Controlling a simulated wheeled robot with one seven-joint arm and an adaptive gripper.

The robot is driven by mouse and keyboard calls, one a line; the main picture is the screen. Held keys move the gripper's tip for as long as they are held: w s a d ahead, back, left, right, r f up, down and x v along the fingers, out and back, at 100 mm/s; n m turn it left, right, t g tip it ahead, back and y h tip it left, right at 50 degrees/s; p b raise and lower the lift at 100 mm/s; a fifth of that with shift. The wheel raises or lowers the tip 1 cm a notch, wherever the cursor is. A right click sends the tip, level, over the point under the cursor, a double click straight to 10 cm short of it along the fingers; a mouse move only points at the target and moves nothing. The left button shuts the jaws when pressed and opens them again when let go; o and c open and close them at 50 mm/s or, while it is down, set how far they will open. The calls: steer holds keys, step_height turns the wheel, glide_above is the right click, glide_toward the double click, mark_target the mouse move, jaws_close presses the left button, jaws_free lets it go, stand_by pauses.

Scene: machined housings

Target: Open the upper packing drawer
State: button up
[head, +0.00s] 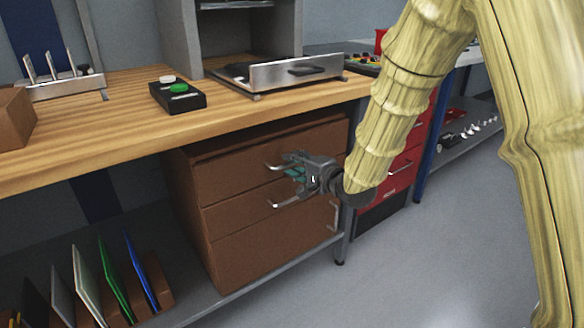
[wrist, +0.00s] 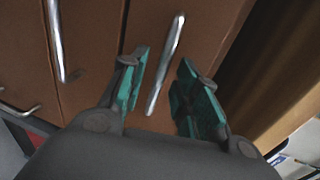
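The brown drawer unit (head: 240,240) stands under the wooden bench with its drawer fronts flush, so the upper packing drawer (head: 235,172) looks closed. The upper drawer's silver bar handle (head: 274,168) is partly hidden behind my gripper (head: 292,166) in the head view. In the wrist view, my gripper (wrist: 163,78) is open, with teal-padded fingers to either side of the upper handle (wrist: 167,62). The handle shows in the gap between them; I see no finger closed on it. The middle drawer's handle (wrist: 56,40) lies to the left of the fingers.
The bench top (head: 125,110) overhangs the drawer unit, close above my gripper. A red cabinet (head: 403,170) and a bench leg (head: 343,240) stand to the right. Upright coloured panels (head: 115,275) sit on the lower shelf at left. The floor (head: 430,270) in front is clear.

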steer(key=shift+x, duration=0.85)
jaws_close()
